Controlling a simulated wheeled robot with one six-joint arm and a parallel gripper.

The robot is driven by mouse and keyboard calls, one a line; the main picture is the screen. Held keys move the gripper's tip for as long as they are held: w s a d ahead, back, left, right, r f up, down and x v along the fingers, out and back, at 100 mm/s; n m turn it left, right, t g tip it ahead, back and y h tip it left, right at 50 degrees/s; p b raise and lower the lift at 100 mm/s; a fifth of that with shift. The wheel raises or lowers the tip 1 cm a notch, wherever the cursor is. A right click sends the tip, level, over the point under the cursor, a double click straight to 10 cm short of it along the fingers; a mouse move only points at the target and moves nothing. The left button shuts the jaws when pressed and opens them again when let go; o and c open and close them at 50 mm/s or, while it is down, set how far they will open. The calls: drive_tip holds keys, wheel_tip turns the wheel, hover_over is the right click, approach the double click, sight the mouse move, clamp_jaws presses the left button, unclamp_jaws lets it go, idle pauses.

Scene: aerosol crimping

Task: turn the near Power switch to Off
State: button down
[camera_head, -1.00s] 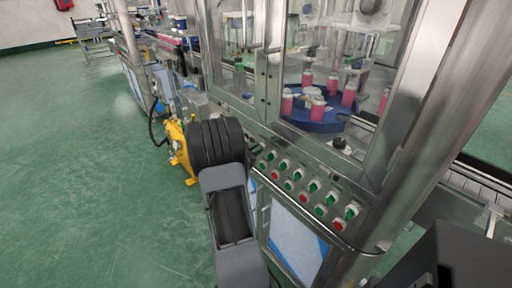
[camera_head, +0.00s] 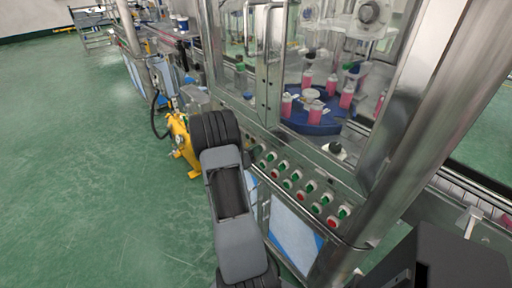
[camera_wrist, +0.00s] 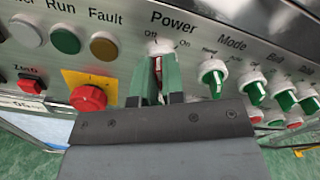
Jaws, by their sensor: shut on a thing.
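The Power switch (camera_wrist: 157,48) is at the top middle of the wrist view, under the "Power" label, with "Off" at its upper left and "On" at its right. My gripper (camera_wrist: 160,72) reaches up to it, with its two fingers on either side of the switch's handle, shut on it. The white collar shows above the fingers. The handle is mostly hidden between them, so its exact angle is hard to tell. In the head view, my arm hides the gripper and this switch.
A Mode switch (camera_wrist: 212,75) with a green handle is close at right, with more switches beyond. A red emergency button (camera_wrist: 89,97) on a yellow plate and the Run and Fault lamps are at left. In the head view, a yellow machine (camera_head: 183,148) stands behind my arm; green floor lies left.

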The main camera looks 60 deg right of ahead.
drive_tip(key=shift+n, duration=0.4)
drive_tip(key=c, duration=1.2)
unclamp_jaws()
drive_tip(key=shift+a, duration=0.1)
drive_tip(key=v, duration=1.3)
drive_tip(key=shift+w+a+b, duration=0.15)
drive_tip(key=shift+a+b, duration=0.15)
drive_tip(key=shift+b, duration=0.05)
